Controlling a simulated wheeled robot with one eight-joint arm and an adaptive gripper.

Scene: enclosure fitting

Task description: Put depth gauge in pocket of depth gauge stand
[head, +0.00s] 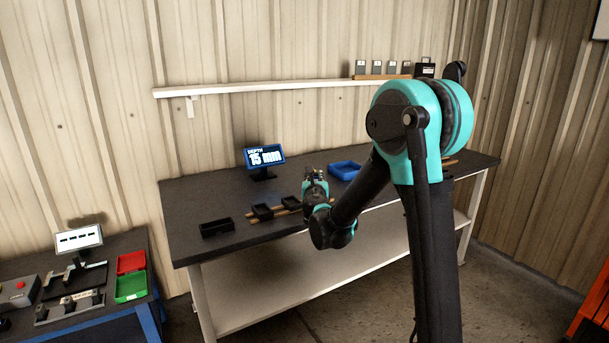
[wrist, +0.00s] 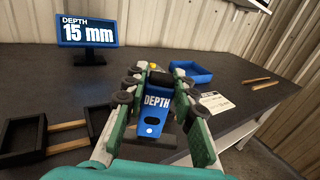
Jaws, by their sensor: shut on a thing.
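The depth gauge (wrist: 156,112) is a blue piece lettered DEPTH, with a hole and a pale dot. In the wrist view it lies between the fingers of my gripper (wrist: 158,84), which is shut on it. My gripper (head: 315,176) is over the bench in the head view, where the gauge cannot be made out. A black open box (wrist: 22,138) and a second black box (wrist: 98,117) sit to its left, with wooden strips between them. I cannot tell which thing is the gauge stand; its pocket may be hidden by my gripper.
A screen (head: 264,156) reading DEPTH 15 mm stands at the back of the dark bench (head: 205,190). A blue tray (head: 344,169) and a white card (wrist: 214,101) lie to the right. A shelf (head: 260,88) crosses the wall above. Bare bench lies around the screen.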

